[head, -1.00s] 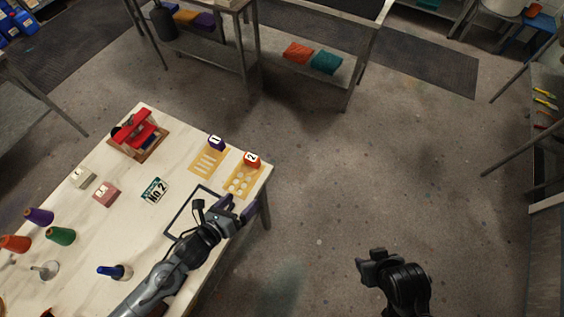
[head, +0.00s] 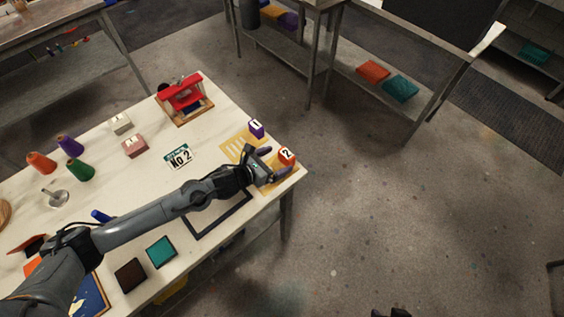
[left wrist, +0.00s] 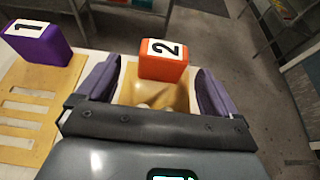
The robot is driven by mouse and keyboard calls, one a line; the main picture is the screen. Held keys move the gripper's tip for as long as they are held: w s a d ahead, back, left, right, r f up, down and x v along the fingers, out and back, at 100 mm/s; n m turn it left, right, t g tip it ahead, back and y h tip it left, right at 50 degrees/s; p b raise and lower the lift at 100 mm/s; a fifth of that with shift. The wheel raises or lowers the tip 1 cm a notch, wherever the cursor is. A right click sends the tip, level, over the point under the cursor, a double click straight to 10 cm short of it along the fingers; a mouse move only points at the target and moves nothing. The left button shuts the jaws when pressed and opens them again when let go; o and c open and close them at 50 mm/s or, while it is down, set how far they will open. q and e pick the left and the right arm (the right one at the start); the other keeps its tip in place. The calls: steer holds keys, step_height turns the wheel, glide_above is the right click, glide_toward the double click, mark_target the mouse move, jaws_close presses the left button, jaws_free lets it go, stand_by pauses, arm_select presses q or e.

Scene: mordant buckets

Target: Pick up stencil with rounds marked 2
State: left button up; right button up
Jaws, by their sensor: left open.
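The stencil with rounds is a tan sheet (left wrist: 180,97) with an orange block (head: 287,156) marked 2 at its far end. It lies near the table's far right corner. My left gripper (head: 274,162) is open above it. In the left wrist view the purple fingers stand on either side of the orange block (left wrist: 164,60), with no visible grip on it. The gripper body hides most of the sheet and its round holes. My right gripper (head: 391,313) barely shows at the bottom edge; its jaws are unclear.
A slotted stencil (left wrist: 28,105) with a purple block (head: 256,129) marked 1 lies just left of it. A black frame (head: 222,220) lies under my left forearm. Floor is clear right of the table.

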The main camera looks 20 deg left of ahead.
mark_target(283, 157)
arm_select(q)
steer(key=shift+x, duration=2.8)
steer(key=shift+d+r, duration=0.1)
steer(key=shift+d, duration=0.05)
steer(key=c, duration=1)
steer(key=shift+r, duration=0.15)
steer(key=shift+c, duration=0.3)
